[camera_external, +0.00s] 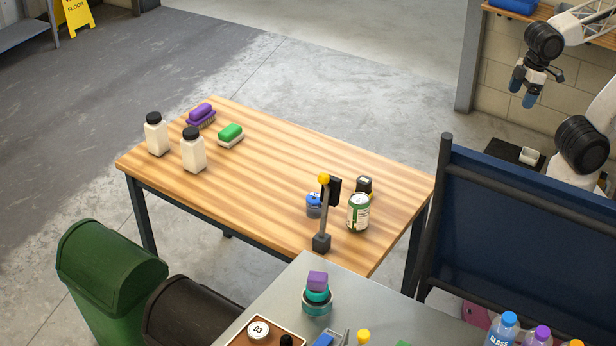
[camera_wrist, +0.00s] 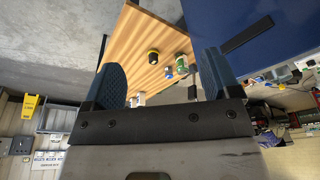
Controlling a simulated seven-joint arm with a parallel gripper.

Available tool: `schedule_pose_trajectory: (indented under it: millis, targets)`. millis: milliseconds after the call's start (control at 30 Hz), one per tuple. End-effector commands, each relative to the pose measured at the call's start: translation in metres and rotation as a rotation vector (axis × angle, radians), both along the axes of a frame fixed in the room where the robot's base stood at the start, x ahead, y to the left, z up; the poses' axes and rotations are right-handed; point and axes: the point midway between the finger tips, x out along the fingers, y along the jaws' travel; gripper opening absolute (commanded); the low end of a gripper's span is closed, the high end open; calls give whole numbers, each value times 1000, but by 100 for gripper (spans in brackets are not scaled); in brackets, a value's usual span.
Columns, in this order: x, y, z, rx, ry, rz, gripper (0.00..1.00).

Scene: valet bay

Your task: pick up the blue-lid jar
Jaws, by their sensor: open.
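The blue-lid jar (camera_external: 313,207) is small, with a blue top and a grey-blue body. It stands on the wooden table (camera_external: 270,160) near its right front corner, partly hidden by a post with a yellow knob (camera_external: 323,215). In the wrist view a small bluish item (camera_wrist: 168,71), which looks like this jar, shows far off between my fingers. My gripper (camera_external: 523,87) has blue fingertips and hangs at the upper right, well away from the table. In the wrist view its fingers (camera_wrist: 160,82) are wide apart with nothing between them.
A green-and-white can (camera_external: 358,213) and a black-and-yellow item (camera_external: 364,186) stand close right of the jar. Two white bottles (camera_external: 193,152), a purple brush (camera_external: 200,115) and a green brush (camera_external: 231,134) are at the table's far left. A dark blue panel (camera_external: 530,225) rises between my arm and the table.

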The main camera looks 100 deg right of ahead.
Motion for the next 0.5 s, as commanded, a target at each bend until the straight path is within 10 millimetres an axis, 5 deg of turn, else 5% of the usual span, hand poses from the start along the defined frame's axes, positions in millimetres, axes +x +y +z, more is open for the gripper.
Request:
schedule_pose_trajectory:
  millis: [267,500]
  targets:
    - [20,5,-1,65,31,-58,82]
    - [61,15,-5,193,89,-180,82]
